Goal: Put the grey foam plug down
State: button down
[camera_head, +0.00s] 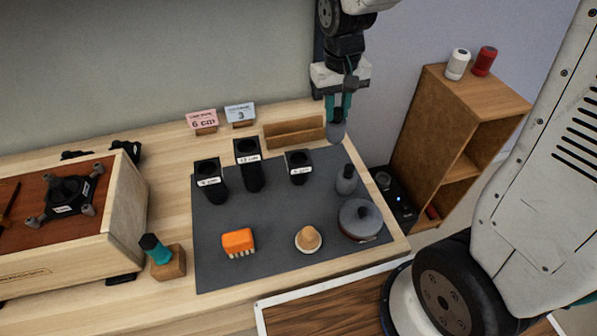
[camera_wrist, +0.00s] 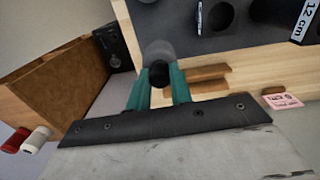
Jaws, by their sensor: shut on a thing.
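My gripper (camera_head: 339,110) has teal fingers and points down at the back right of the workbench. It is shut on the grey foam plug (camera_head: 337,131), a rounded grey piece showing below the fingertips. The plug appears raised near the right end of a small wooden holder; its exact height is unclear. In the wrist view, the plug (camera_wrist: 158,52) sits between the two fingertips of my gripper (camera_wrist: 160,80), with a dark round area on its near side. The dark grey mat (camera_head: 275,210) lies in front of the plug.
Three labelled black tubes (camera_head: 251,172) stand on the mat. A grey bottle-like piece (camera_head: 346,181), a round grey-and-red piece (camera_head: 359,219), an orange brush (camera_head: 238,240) and a beige knob (camera_head: 308,238) also occupy it. The wooden holder (camera_head: 276,135) is behind; a shelf (camera_head: 462,130) stands right.

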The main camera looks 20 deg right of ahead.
aim_at(335, 137)
notch_tip(335, 137, down, 9)
jog(key=shift+d+r, duration=0.1)
jog(key=shift+r, duration=0.1)
jog(key=c, duration=1.3)
grip_release()
jog(key=shift+o, duration=0.2)
notch_tip(335, 137, up, 12)
jog(key=shift+f, duration=0.25)
jog(key=shift+s+r, duration=0.25)
jog(key=shift+r, duration=0.3)
jog(key=s+d+r, duration=0.1)
jog(key=s+r, duration=0.3)
jog(key=s, duration=0.7)
jog(key=s+d+r+t, duration=0.1)
jog(key=s+d+r, duration=0.1)
jog(key=s, duration=0.8)
jog(key=shift+s+d+r, duration=0.15)
jog(key=shift+s+r, duration=0.25)
jog(key=shift+r, duration=0.45)
